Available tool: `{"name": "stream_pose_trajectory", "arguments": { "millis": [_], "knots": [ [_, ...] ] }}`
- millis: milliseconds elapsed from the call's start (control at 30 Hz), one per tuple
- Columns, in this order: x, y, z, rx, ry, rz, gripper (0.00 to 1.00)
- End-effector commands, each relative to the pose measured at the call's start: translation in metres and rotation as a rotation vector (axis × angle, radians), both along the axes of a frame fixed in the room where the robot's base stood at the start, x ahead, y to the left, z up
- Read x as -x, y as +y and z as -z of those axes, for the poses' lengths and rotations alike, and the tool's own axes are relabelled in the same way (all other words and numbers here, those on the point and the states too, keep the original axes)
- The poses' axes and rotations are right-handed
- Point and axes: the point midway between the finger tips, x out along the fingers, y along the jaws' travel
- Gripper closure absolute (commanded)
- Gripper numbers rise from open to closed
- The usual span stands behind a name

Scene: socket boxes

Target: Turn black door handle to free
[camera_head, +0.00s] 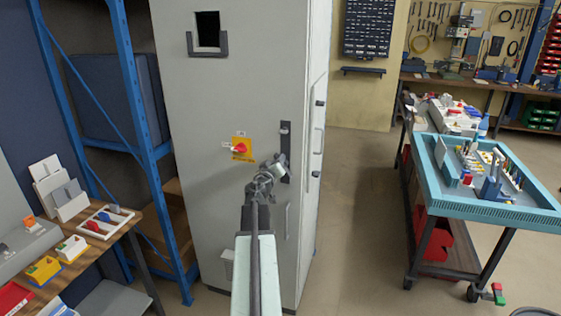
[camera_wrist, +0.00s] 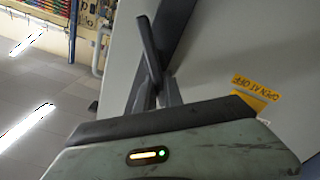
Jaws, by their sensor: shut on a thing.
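The black door handle shows as a dark upright plate (camera_head: 285,152) on the front of the grey cabinet (camera_head: 215,110), near its right edge. My gripper (camera_head: 272,172) is at the lower part of this plate and partly hides it. In the wrist view, the dark handle lever (camera_wrist: 150,48) rises from between my gripper's fingers (camera_wrist: 158,92). The lever stands at an angle to the dark plate (camera_wrist: 178,35) behind it. My gripper is shut on the handle.
A red knob on a yellow plate (camera_head: 240,148) sits left of the handle. A blue rack (camera_head: 135,110) and a wooden bench (camera_head: 90,250) stand at the left. A teal cart (camera_head: 540,213) is at the right, with clear floor (camera_head: 355,220) between it and the cabinet.

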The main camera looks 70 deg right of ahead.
Motion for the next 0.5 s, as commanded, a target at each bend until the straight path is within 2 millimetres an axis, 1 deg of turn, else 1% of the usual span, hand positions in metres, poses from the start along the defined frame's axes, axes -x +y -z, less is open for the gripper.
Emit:
{"name": "stream_pose_trajectory", "arguments": {
  "millis": [500],
  "knots": [
    [-0.0089,0.0006,0.0123,0.026,0.486,0.0,1.0]
  ]
}}
